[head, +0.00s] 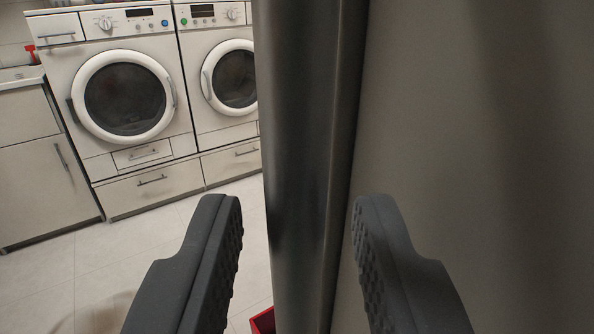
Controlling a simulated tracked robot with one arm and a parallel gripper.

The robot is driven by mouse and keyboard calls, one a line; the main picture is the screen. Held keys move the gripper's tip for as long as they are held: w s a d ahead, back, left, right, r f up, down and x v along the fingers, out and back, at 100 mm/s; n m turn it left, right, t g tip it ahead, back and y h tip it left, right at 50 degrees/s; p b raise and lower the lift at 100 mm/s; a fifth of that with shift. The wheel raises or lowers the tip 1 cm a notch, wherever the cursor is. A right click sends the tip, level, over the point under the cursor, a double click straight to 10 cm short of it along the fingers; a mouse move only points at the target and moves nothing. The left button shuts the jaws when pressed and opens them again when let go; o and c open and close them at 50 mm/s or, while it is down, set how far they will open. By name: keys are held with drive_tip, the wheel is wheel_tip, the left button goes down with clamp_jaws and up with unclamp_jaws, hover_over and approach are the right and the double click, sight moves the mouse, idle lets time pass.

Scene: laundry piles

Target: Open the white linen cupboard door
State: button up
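A tall, smooth panel (480,130) fills the right side of the view very close up. It looks grey-beige in shadow, and I take it to be the white linen cupboard door, though no handle or whole outline shows. Its dark, rounded vertical edge (305,120) runs from top to bottom of the view. My gripper (297,205) is open, with one finger left of this edge and the other in front of the panel's side. The edge appears between the fingers, with gaps on both sides. I cannot tell how far ahead it is.
Two white front-loading machines (125,92) (232,78) stand at the back left on drawer bases. A low white cabinet (40,190) with a handle is at far left. A bit of a red object (263,321) shows low beside the edge. The pale tiled floor (150,245) between is clear.

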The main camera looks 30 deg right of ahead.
drive_tip(key=shift+w+d+r, duration=0.1)
drive_tip(key=shift+w+d, duration=0.2)
drive_tip(key=shift+w, duration=0.3)
